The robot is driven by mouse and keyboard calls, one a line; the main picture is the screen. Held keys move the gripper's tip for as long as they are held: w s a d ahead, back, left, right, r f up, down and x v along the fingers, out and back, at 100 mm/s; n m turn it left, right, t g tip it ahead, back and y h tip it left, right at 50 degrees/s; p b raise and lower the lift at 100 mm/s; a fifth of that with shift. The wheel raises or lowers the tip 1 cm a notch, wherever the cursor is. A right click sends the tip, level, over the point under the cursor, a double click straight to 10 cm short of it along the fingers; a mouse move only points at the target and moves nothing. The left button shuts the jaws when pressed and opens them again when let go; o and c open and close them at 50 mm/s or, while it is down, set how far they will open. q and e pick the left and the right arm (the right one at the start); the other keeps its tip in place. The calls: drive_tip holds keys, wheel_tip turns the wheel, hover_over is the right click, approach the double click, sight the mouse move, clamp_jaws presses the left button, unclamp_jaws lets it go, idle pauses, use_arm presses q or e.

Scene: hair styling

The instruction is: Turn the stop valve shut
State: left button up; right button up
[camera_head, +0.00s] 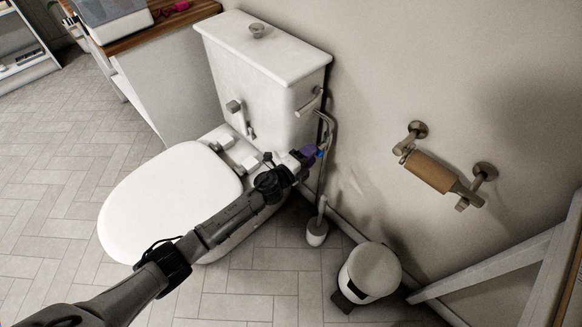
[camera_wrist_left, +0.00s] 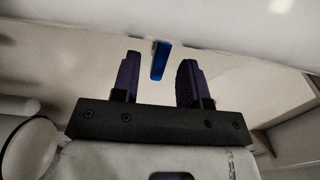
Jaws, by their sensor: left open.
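The stop valve shows as a small blue handle (camera_head: 320,153) beside the toilet tank, near the wall and a bent pipe. In the left wrist view the blue handle (camera_wrist_left: 159,62) hangs below a white surface, upright and narrow. My left gripper (camera_head: 307,154) reaches in over the toilet from the lower left. Its two dark purple fingers (camera_wrist_left: 160,69) are open, with the handle appearing between them and a gap on either side. I cannot tell how deep the handle sits between the fingers. The valve body is mostly hidden. My right gripper is not in view.
The white toilet tank (camera_head: 262,75) stands close above the gripper, and the closed lid (camera_head: 165,200) lies to its left. A toilet brush (camera_head: 317,230) and a white bin (camera_head: 372,270) stand below right. A paper holder (camera_head: 430,170) is on the wall.

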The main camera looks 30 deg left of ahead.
use_arm(q)
drive_tip(key=p+v, duration=0.1)
drive_tip(key=v, duration=1)
drive_tip(key=shift+s+a, duration=0.15)
drive_tip(key=shift+s, duration=0.25)
